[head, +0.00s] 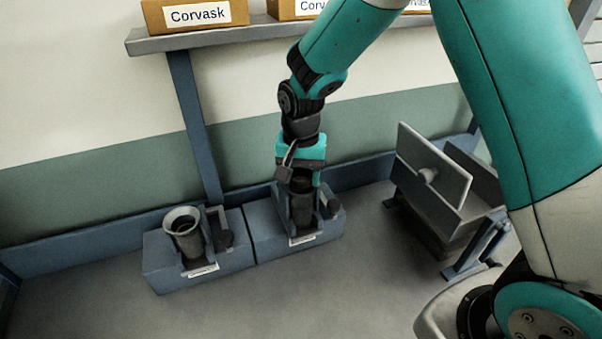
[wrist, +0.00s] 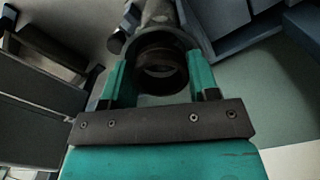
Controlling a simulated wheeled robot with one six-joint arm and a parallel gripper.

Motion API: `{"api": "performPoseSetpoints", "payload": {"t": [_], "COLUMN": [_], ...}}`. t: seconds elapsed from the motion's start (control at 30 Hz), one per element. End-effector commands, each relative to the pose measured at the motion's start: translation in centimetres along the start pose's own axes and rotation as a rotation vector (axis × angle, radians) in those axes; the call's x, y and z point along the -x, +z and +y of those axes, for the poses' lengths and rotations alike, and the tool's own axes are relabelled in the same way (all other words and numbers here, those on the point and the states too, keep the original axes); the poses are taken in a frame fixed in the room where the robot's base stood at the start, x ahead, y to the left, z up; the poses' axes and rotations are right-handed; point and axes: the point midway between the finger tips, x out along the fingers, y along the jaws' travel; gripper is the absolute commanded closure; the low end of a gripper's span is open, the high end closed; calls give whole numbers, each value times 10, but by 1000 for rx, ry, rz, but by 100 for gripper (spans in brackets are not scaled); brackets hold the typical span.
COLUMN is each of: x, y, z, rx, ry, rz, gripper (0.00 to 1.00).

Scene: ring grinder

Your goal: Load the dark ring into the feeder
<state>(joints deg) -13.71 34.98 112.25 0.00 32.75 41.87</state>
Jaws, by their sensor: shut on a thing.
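My gripper (head: 301,181) points down over the right-hand blue-grey block and is shut on the dark ring (head: 301,185). In the wrist view the dark ring (wrist: 160,86) sits between the two teal fingers, its round opening facing the camera. A dark upright tube (head: 301,212) stands in the right block (head: 268,232), directly below the ring. Whether the ring touches the tube or is inside its mouth, I cannot tell. The left block (head: 160,268) holds a similar tube (head: 188,243) with a paler flared rim. The small labels are unreadable, so I cannot tell which part is named the feeder.
A grey metal unit with an upright plate and round knob (head: 428,175) stands to the right. A shelf (head: 240,36) with cardboard boxes (head: 195,14) runs above. A blue post (head: 195,130) rises behind the blocks. The bench front (head: 300,300) is clear.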

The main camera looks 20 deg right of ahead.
Motion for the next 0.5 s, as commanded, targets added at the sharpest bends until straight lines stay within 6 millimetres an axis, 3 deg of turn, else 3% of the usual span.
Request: {"api": "performPoseSetpoints", "payload": {"t": [0.1,0.13,0.23,0.5], "x": [0,0,0,0], "y": [0,0,0,0], "z": [0,0,0,0], "rx": [0,0,0,0], "ry": [0,0,0,0], "rz": [0,0,0,0], "gripper": [72,41,18,15]}}
